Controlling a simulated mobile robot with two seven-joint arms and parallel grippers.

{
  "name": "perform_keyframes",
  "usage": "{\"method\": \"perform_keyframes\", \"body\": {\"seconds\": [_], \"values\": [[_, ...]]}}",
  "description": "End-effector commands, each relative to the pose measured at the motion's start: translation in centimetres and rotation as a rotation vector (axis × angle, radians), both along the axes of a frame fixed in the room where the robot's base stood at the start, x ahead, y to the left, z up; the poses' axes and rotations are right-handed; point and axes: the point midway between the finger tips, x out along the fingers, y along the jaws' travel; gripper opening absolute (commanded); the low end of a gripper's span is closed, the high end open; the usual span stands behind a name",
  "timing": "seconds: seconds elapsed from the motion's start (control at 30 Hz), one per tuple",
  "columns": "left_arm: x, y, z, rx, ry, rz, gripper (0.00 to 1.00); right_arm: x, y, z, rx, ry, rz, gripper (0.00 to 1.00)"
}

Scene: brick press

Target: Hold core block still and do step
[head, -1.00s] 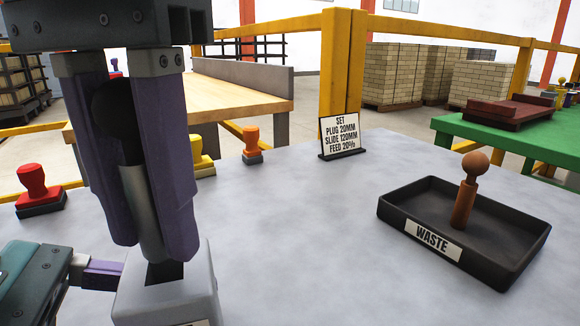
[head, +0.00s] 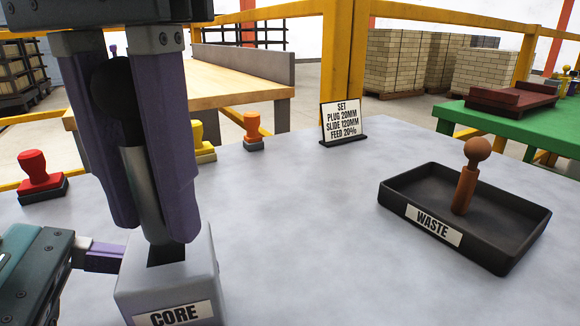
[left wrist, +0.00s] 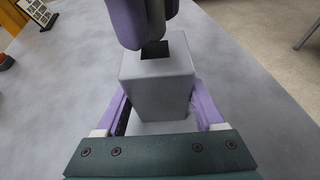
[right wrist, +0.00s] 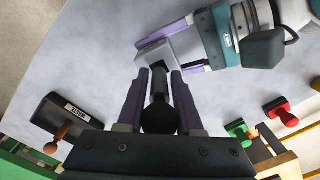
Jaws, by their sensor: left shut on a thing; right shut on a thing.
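The grey core block (head: 185,280), with a CORE label, stands on the table at lower left. It has a dark square opening in its top. My left gripper (left wrist: 162,112) is shut on the block's sides, one finger on each side. My right gripper (head: 155,225) is shut on a grey rod-like tool (head: 135,180) with a black ball top, held upright over the opening. The tool also shows in the right wrist view (right wrist: 158,115).
A black WASTE tray (head: 400,215) holding a brown peg (head: 466,180) stands at right. A sign (head: 342,122) reads SET, PLUG 20MM, SLIDE 120MM, FEED 20%. Red (head: 38,170), yellow (head: 200,140) and orange (head: 252,128) stamps stand along the far edge. The table's middle is clear.

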Motion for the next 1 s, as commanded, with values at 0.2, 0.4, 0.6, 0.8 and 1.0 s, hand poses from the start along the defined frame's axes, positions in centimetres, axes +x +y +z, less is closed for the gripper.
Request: {"method": "perform_keyframes", "body": {"seconds": [0.2,0.4,0.6,0.8,1.0], "values": [[0.0,0.0,0.0,0.0,0.0,0.0,0.21,0.0,0.0,0.0,0.0,-0.001,-0.001,0.0],[0.0,0.0,0.0,0.0,0.0,0.0,0.21,0.0,0.0,0.0,0.0,0.0,0.0,0.0],[0.0,0.0,0.0,0.0,0.0,0.0,0.21,0.0,0.0,-0.3,0.001,0.0,-0.001,0.0],[0.0,0.0,0.0,0.0,0.0,0.0,0.21,0.0,0.0,-0.8,0.001,-0.001,-0.001,0.0],[0.0,0.0,0.0,0.0,0.0,0.0,0.21,0.0,0.0,-1.3,0.0,0.001,-0.001,0.0]]}}
